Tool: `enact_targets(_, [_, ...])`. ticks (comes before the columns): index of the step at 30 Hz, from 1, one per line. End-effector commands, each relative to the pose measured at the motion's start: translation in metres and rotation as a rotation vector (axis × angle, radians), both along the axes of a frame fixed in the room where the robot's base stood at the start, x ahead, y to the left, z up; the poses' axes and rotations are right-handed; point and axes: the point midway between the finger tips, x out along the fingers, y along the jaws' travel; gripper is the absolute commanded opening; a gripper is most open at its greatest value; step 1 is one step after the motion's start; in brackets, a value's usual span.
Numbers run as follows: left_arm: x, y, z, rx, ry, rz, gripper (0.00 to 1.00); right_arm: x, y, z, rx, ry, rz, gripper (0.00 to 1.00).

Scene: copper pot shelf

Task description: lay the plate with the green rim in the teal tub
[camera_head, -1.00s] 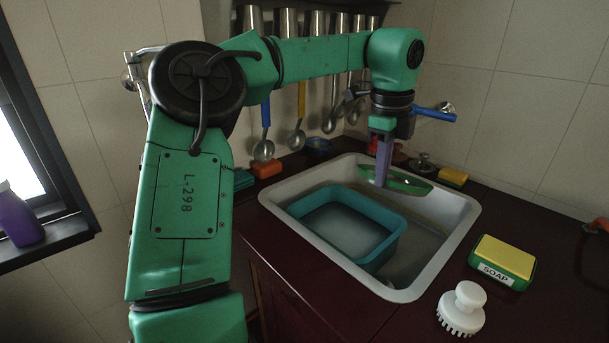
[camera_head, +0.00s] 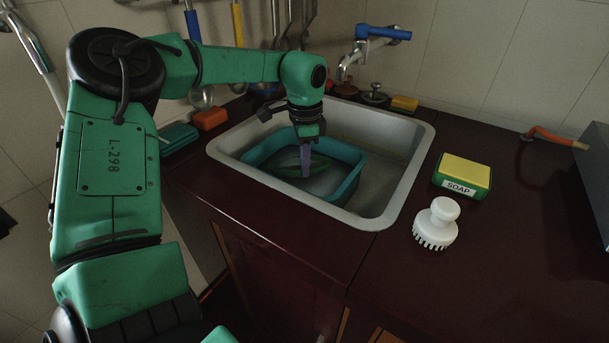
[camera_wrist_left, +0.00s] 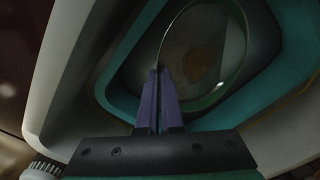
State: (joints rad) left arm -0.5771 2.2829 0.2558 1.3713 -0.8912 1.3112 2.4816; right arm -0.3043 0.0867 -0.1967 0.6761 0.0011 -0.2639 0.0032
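The plate with the green rim (camera_head: 282,167) is inside the teal tub (camera_head: 348,186), which stands in the sink. My left gripper (camera_head: 306,174) reaches down into the tub from above. In the left wrist view its two purple fingers (camera_wrist_left: 157,76) are close together on the edge of the plate (camera_wrist_left: 215,45), which has a brown patch in its middle. The tub's teal wall (camera_wrist_left: 268,104) surrounds the plate there. I cannot tell whether the plate touches the tub floor. My right gripper is not in view.
The grey sink (camera_head: 412,152) has bare floor right of the tub. A blue-handled tap (camera_head: 382,33) stands behind it. A soap-labelled box with a yellow top (camera_head: 462,175) and a white brush (camera_head: 437,224) lie on the dark counter to the right. Ladles hang at the back.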

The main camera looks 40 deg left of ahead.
Motion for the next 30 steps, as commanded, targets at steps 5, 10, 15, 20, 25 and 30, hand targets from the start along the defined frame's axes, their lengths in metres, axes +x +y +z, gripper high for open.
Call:
enact_targets(5, [-0.001,0.000,-0.031,-0.001,0.002,0.001,0.00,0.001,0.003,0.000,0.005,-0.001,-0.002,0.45])
enact_targets(10, [0.000,0.000,-0.031,0.000,0.000,0.000,0.00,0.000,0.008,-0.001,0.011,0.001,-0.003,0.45])
enact_targets(15, [0.000,0.000,-0.034,0.001,0.001,0.000,0.00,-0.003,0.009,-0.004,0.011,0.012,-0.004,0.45])
enact_targets(20, [0.000,0.000,-0.034,0.000,0.002,0.000,0.33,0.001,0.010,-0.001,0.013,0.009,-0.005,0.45])
enact_targets(25, [0.000,0.000,-0.034,0.000,0.002,0.000,0.33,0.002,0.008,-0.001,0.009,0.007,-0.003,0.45])
enact_targets(30, [0.000,0.000,-0.032,0.000,0.001,0.000,0.33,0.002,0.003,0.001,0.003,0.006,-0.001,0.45])
